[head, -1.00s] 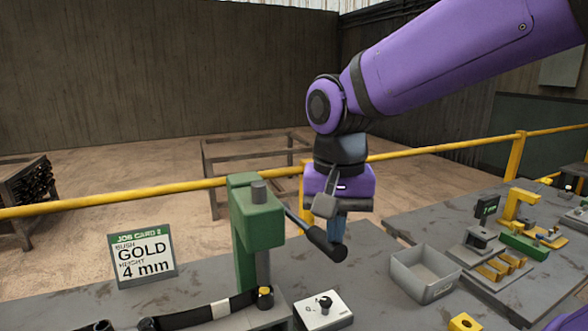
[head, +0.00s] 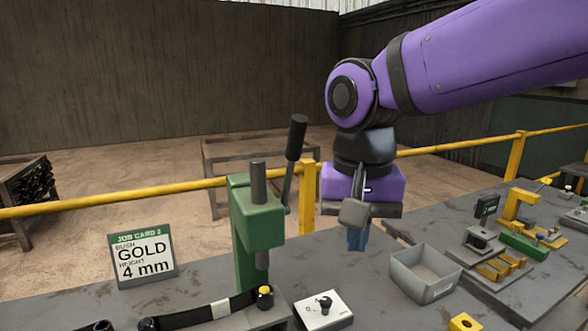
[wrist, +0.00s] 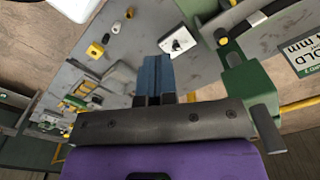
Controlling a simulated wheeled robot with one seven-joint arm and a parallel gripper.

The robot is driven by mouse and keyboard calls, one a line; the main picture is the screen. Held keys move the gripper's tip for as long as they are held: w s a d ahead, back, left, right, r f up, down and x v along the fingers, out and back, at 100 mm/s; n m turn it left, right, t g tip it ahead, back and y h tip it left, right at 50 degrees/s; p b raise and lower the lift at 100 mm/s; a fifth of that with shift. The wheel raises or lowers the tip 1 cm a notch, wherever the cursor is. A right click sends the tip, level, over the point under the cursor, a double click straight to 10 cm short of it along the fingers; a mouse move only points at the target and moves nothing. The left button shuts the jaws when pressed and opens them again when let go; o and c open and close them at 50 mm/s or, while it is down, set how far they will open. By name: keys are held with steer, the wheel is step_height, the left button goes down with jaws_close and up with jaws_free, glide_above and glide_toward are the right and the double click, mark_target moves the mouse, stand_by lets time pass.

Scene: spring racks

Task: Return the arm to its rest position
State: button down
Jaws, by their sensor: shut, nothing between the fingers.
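My purple arm reaches in from the upper right in the head view. My gripper (head: 357,238) hangs below it with its blue fingers pointing down, and the dark bracket in front partly hides them. In the wrist view the two blue fingers (wrist: 153,76) lie side by side, shut and empty. The gripper is above the bench, to the right of the green press (head: 258,228) and apart from it. The press lever (head: 293,150) stands up with its black grip at the top.
A grey bin (head: 425,274) and a white dial box (head: 323,310) stand on the bench near the gripper. A job card (head: 142,257) reads gold, 4 mm. Yellow fixtures (head: 518,210) are at right. A yellow rail (head: 130,194) runs behind.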

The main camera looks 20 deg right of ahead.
stand_by(0.4)
steer(key=d+r+n+t, duration=0.2)
steer(key=d+n+t, duration=0.3)
steer(key=d+n, duration=0.1)
steer(key=shift+d, duration=0.45)
